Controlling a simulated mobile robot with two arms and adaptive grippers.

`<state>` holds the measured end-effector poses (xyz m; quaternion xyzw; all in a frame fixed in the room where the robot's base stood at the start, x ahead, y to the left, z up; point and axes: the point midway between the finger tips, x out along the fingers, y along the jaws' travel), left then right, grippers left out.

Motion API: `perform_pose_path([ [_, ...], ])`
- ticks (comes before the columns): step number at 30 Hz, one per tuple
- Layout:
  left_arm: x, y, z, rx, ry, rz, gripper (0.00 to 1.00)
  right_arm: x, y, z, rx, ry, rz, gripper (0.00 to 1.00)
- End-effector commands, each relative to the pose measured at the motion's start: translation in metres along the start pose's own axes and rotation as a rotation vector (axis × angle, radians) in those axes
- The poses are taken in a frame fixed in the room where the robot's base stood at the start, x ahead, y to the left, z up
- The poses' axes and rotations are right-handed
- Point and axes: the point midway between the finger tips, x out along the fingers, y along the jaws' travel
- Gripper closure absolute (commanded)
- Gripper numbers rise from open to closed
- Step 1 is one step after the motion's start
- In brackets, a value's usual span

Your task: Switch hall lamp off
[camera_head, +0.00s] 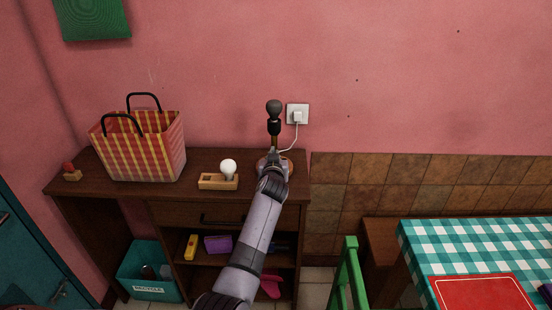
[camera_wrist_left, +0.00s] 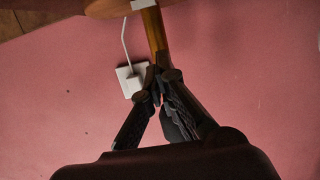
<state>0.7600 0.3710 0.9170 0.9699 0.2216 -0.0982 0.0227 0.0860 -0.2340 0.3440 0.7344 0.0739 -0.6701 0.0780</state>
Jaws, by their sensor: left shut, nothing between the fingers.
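A lamp with a dark, unlit-looking bulb (camera_head: 274,106) on a slim brass-coloured stem (camera_wrist_left: 152,28) stands upright at the desk's right end. Its round base (camera_head: 289,166) is partly hidden by my arm. A white cord runs from it to a wall socket (camera_head: 298,115). A wooden block (camera_head: 210,182) with a white bulb (camera_head: 229,166) sits to its left; I cannot tell whether that bulb is lit or which is the hall lamp. My left gripper (camera_head: 273,154) is shut and empty at the stem. In the wrist view its fingertips (camera_wrist_left: 158,76) overlap the stem; contact is unclear.
A striped bag (camera_head: 143,151) and a small red-topped object (camera_head: 71,172) stand on the desk (camera_head: 190,160). A teal bin (camera_head: 150,288) stands below. A green chair (camera_head: 347,275) and a checked table (camera_head: 470,250) are at right. The desk is clear between bag and block.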

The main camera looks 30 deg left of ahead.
Motion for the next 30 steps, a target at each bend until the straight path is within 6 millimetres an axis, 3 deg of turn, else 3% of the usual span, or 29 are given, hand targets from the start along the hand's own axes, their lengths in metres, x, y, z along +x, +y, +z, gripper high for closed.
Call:
perform_pose_path([
  [15,-0.082,0.001,-0.013,-0.002,0.000,0.002,1.00,-0.003,0.001,0.000,0.000,-0.001,0.001,0.60],
  [21,-0.097,0.000,-0.016,-0.001,0.000,0.000,1.00,-0.003,0.000,0.000,0.000,0.000,0.000,0.60],
  [30,-0.099,0.000,-0.017,0.000,0.000,0.000,1.00,-0.003,0.000,-0.001,0.001,0.000,0.000,0.60],
])
